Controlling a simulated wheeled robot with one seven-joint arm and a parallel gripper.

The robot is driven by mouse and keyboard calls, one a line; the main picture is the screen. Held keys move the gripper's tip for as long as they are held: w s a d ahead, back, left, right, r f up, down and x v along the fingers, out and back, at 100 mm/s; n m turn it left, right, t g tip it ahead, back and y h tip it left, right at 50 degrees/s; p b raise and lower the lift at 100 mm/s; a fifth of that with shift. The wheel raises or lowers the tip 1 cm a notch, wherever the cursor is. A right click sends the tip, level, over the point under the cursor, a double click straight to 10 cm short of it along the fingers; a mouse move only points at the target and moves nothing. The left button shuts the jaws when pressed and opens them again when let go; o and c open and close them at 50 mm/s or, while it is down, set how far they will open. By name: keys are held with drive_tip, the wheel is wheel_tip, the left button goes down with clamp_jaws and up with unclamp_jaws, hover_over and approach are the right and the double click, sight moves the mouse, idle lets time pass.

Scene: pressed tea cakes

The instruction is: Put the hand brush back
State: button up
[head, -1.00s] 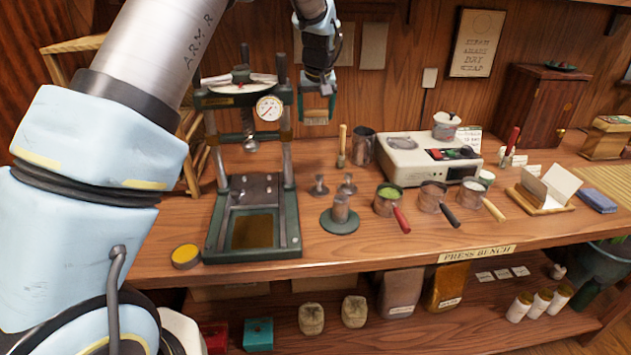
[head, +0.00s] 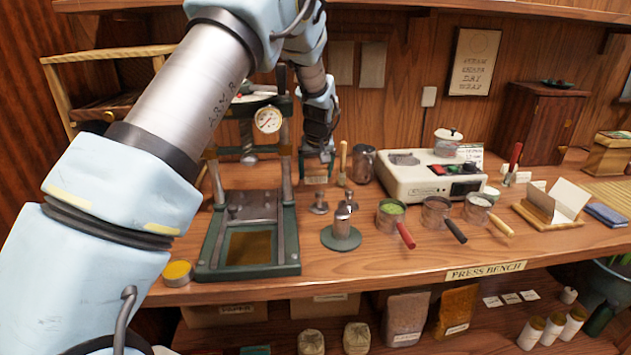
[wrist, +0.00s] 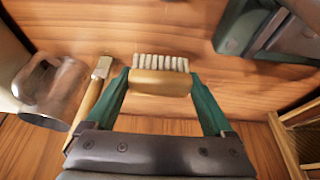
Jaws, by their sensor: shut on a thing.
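The hand brush, with a golden-brown wooden body and pale bristles, is between my gripper's fingers in the wrist view (wrist: 160,84). My gripper (wrist: 163,95) is shut on its body, and the bristles point to the top of that picture. In the head view my gripper (head: 317,165) is low at the back of the bench, just right of the press (head: 205,258). I cannot tell whether the brush touches the bench.
A wooden-handled tool (head: 342,160) stands close to my gripper's right, with a metal jug (head: 363,166) beside it. They also show in the wrist view, the tool (wrist: 90,100) and the blurred jug (wrist: 45,95). Tampers (head: 319,203) stand in front. Bare wood lies beyond the bristles.

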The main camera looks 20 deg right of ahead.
sight(316, 176)
drive_tip(key=shift+f+p, duration=0.45)
drive_tip(key=shift+f, duration=1.35)
drive_tip(key=shift+f, duration=0.1)
drive_tip(key=o, duration=1)
drive_tip(key=shift+o, duration=0.2)
drive_tip(key=b+v, duration=0.2)
drive_tip(key=v, duration=1)
drive_tip(key=shift+b, duration=0.4)
